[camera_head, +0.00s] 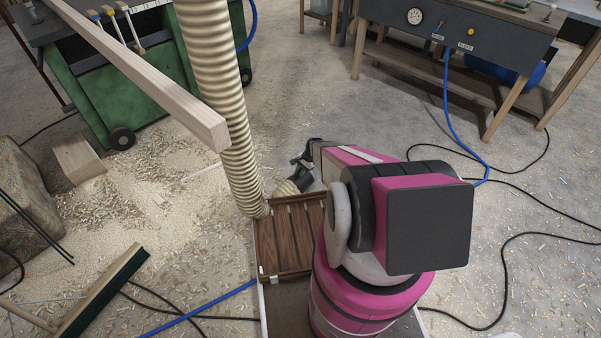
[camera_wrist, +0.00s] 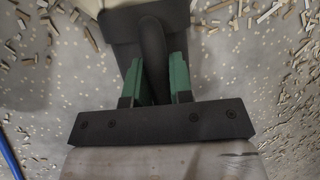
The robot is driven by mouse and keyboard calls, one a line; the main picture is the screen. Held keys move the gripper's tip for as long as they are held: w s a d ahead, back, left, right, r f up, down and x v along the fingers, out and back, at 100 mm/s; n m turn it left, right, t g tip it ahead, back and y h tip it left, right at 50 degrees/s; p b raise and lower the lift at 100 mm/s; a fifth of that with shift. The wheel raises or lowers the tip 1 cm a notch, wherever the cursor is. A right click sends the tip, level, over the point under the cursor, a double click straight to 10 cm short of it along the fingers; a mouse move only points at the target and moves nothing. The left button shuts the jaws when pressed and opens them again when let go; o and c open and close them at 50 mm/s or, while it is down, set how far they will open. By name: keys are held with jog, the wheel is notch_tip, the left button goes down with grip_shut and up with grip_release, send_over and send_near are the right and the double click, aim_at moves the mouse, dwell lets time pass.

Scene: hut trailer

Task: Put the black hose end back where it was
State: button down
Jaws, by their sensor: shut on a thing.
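The black hose end (camera_wrist: 153,60) is between the two green fingers of my gripper (camera_wrist: 158,82) in the wrist view. The fingers are shut on a narrow black bar of it, and a wider black part (camera_wrist: 118,24) lies beyond. In the head view my gripper (camera_head: 301,168) is low over the floor beyond the slatted wooden tray, partly hidden by my pink arm. The ribbed beige hose (camera_head: 222,95) hangs from above, passes behind the tray, and shows again beside my gripper (camera_head: 285,188). The hose end's opening is hidden.
The slatted wooden tray (camera_head: 290,235) is close in front of my arm. A wooden beam (camera_head: 150,70) juts out left of the hose. A green machine (camera_head: 150,85) stands at back left, a workbench (camera_head: 455,40) at back right. Cables, a broom (camera_head: 100,290) and wood chips lie about.

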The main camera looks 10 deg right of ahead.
jog(key=shift+f, duration=0.3)
jog(key=c, duration=1)
grip_release()
jog(key=shift+r, duration=0.1)
jog(key=s+v, duration=0.1)
jog(key=v, duration=1.1)
jog(key=s+a+r+n+h, duration=0.1)
jog(key=s+r+n, duration=0.2)
jog(key=s+r, duration=0.4)
jog(key=s+a+r+n+h, duration=0.2)
jog(key=s+r+n, duration=0.2)
jog(key=r, duration=1)
jog(key=s+a+r+n+h, duration=0.2)
jog(key=s+r+n, duration=0.1)
jog(key=s+r, duration=0.7)
jog(key=shift+r+t, duration=0.4)
